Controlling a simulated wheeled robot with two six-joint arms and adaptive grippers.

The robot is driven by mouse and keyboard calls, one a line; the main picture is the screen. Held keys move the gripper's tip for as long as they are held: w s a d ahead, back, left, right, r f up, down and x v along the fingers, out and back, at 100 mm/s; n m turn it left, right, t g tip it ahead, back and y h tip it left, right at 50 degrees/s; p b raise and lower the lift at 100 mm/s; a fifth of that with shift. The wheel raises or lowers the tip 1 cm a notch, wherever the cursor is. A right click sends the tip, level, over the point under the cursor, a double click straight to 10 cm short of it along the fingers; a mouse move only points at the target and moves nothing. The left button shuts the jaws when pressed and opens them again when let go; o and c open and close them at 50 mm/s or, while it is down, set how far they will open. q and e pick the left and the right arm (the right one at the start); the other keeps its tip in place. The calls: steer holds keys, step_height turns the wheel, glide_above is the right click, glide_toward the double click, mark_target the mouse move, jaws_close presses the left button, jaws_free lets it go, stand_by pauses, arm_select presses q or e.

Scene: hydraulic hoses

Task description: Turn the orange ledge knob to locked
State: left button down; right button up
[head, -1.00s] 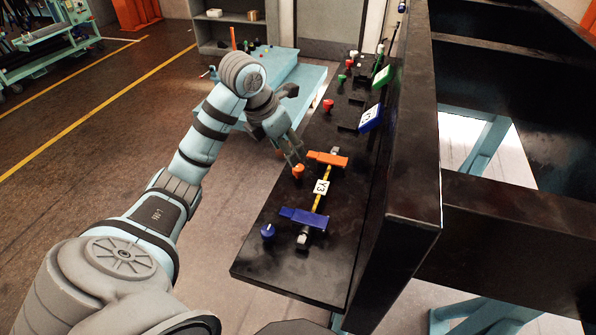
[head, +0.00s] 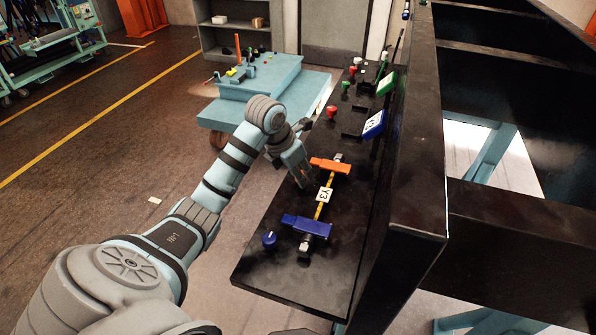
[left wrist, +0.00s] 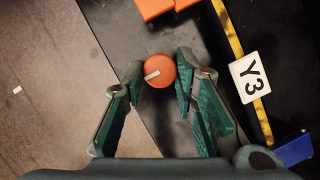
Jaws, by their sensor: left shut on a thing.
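The orange ledge knob (left wrist: 162,68) is round with a short white mark, which lies left of its middle in the left wrist view. It stands near the edge of the black ledge (head: 275,268). My left gripper (head: 304,181) reaches down to it from above and mostly hides it in the head view. In the left wrist view the two fingertips (left wrist: 160,82) lie on either side of the knob, shut on it. My right gripper is not in view.
Beside the knob are an orange clamp (head: 330,166), a yellow hose (head: 319,210) with a white Y3 tag (head: 325,194), a blue clamp (head: 306,226) and a blue knob (head: 269,239). More knobs line the far ledge. A black upright panel (head: 415,150) bounds the right.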

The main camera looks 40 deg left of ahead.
arm_select(q)
steer(key=shift+m, duration=0.4)
steer(key=m+h, duration=0.1)
steer(key=m, duration=0.1)
steer(key=m+h+b, duration=0.1)
steer(key=m, duration=0.1)
steer(key=shift+w+a+g, duration=0.1)
steer(key=shift+a+g, duration=0.05)
steer(key=shift+g, duration=0.15)
steer(key=m+g+h+b, duration=0.1)
steer(key=m, duration=0.4)
steer(key=shift+w+a, duration=0.1)
steer(key=m+g, duration=0.1)
steer(key=m, duration=0.1)
steer(key=shift+w+m+h, duration=0.1)
steer(key=shift+m+h, duration=0.2)
steer(key=shift+h, duration=0.1)
steer(key=m+g, duration=0.1)
steer(key=m, duration=0.1)
steer(key=shift+w+m, duration=0.1)
steer(key=shift+m, duration=0.2)
steer(key=shift+f+m+g, duration=0.15)
steer(key=shift+m+g, duration=0.55)
steer(key=shift+m, duration=0.8)
steer(key=c, duration=1.3)
jaws_free()
steer(key=shift+w, duration=0.1)
